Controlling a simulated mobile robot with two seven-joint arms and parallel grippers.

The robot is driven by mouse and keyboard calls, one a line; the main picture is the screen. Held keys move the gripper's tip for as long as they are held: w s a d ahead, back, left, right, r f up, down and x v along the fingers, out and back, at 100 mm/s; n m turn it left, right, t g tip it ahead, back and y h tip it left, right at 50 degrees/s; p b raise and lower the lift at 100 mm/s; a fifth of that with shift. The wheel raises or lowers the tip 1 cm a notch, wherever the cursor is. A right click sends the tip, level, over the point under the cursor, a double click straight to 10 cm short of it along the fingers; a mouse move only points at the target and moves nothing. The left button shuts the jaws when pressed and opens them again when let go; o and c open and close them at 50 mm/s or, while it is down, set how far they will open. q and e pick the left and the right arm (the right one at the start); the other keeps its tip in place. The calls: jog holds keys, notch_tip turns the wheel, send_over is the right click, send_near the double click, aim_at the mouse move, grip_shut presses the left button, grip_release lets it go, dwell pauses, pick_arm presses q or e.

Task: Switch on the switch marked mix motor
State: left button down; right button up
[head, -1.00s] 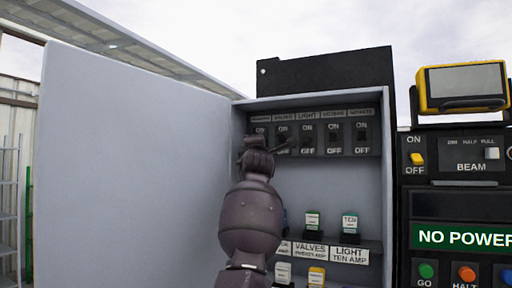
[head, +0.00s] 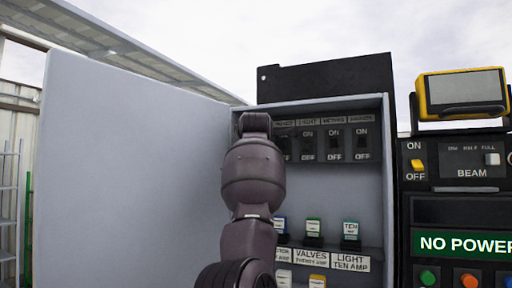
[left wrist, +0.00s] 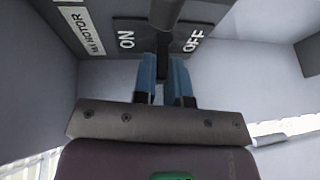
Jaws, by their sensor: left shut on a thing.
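The mix motor label (left wrist: 82,30) shows in the left wrist view, beside a dark switch plate (left wrist: 124,24) lettered ON at left and OFF at right. My left gripper (left wrist: 163,62) is at this plate, its two blue fingers shut on the dark lever of the mix motor switch between the words. The fingers cover much of the lever, so I cannot tell its exact position. In the head view my left arm hides the fingertips and the leftmost switch of the row. My right gripper is not in view.
The grey cabinet (head: 377,200) holds more ON/OFF switches (head: 334,145) to the right of my arm, with labelled fuses (head: 351,231) below. Its open door (head: 130,160) stands at left. A black control panel (head: 460,215) reading NO POWER stands at right.

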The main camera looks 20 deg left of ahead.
pick_arm(q)
jog(key=shift+r, duration=0.1)
dwell(0.3)
jog(key=c, duration=1.4)
grip_release()
jog(key=shift+c, duration=0.2)
jog(key=b+v, duration=0.3)
jog(key=v, duration=0.7)
jog(key=shift+s+b, duration=0.3)
jog(key=shift+s, duration=0.05)
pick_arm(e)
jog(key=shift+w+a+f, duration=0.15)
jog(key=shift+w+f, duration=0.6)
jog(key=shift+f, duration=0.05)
pick_arm(q)
jog(key=shift+d+r, duration=0.1)
jog(key=shift+r, duration=0.05)
